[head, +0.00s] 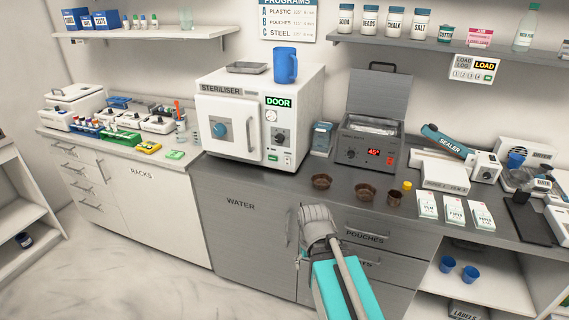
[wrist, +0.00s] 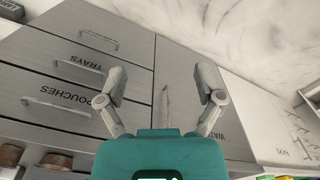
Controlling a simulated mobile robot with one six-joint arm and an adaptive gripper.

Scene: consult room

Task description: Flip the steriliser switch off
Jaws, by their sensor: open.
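A blue jug (head: 285,65) and a metal tray (head: 247,67) stand on the steriliser. An open-lidded bath with a red display (head: 373,152) stands to its right. Brown bowls (head: 322,181) sit near the counter's front edge. Open floor (head: 110,270) lies at front left.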

